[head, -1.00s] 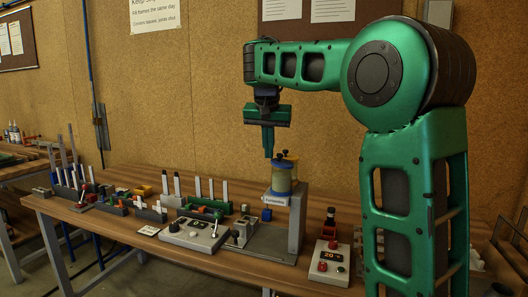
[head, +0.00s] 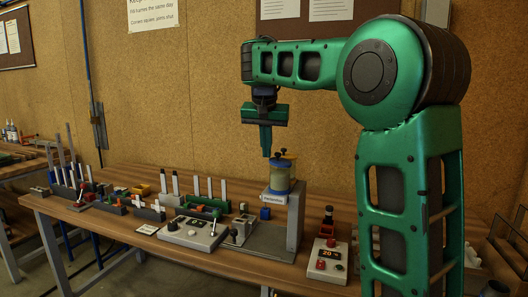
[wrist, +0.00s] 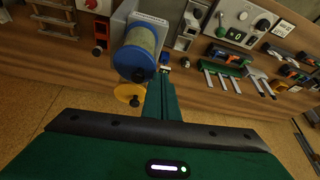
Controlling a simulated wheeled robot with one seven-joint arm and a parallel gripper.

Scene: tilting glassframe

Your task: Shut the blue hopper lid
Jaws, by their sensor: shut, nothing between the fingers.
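The hopper (head: 278,181) is a pale yellowish cylinder on a grey stand at the bench's right half. Its blue lid (wrist: 133,64), a round disc with a dark knob, lies over the cylinder's end in the wrist view; I cannot tell whether it is fully seated. It also shows on top in the head view (head: 282,163). A yellow disc with a dark knob (wrist: 126,92) shows beside the blue lid. My gripper (head: 266,155) is shut and empty, fingers pointing down, just left of the lid in the head view. In the wrist view its fingers (wrist: 162,80) pass right of both discs; contact is unclear.
A grey control box (head: 195,232) with a dark knob stands left of the hopper stand (head: 296,215). A box with a red display (head: 328,260) stands to the right. Several racks and small blocks fill the bench's left side. The space above the bench left of my gripper is clear.

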